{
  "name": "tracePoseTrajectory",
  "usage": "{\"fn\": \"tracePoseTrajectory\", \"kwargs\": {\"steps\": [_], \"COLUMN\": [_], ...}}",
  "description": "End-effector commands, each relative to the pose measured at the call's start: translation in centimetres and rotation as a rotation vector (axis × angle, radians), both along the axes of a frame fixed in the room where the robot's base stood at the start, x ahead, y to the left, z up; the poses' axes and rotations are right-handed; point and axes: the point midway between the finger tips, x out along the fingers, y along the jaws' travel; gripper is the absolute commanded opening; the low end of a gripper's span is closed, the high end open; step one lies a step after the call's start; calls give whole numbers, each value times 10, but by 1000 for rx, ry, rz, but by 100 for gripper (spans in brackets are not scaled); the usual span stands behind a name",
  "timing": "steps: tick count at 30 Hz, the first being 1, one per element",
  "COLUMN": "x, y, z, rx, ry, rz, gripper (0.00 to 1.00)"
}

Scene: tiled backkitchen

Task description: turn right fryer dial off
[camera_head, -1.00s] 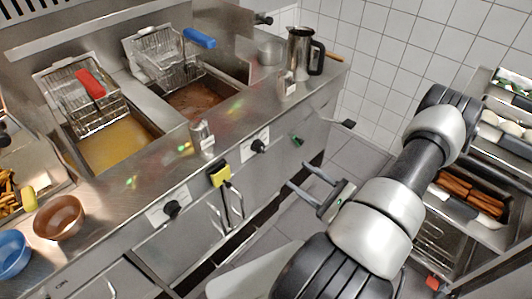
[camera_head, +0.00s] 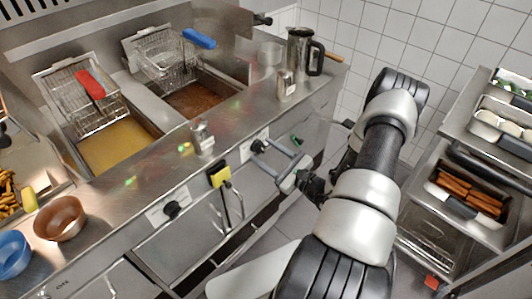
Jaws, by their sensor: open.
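The right fryer dial (camera_head: 257,146) is a black knob on a white plate on the fryer's front panel. A similar left dial (camera_head: 172,210) sits further left on the same panel. My gripper (camera_head: 265,153) is open, its two fingers pointing left toward the panel. Its fingertips are at or very near the right dial. I cannot tell whether they touch it or straddle it. The dial's pointer mark is too small to read.
The fryer holds a red-handled basket (camera_head: 88,95) and a blue-handled basket (camera_head: 168,62). A yellow-topped item (camera_head: 219,176) and door handles sit between the dials. A metal jug (camera_head: 300,50) stands on the counter. A shelf rack (camera_head: 470,200) is at the right.

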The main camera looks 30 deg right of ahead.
Motion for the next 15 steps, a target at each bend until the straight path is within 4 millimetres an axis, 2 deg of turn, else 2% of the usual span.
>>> {"fn": "tracePoseTrajectory", "kwargs": {"steps": [4,11,12,15], "x": [0,0,0,0], "y": [0,0,0,0], "z": [0,0,0,0], "rx": [0,-1,-1,-3], "ry": [0,0,0,-1], "rz": [0,0,0,0], "gripper": [51,14,11,11]}}
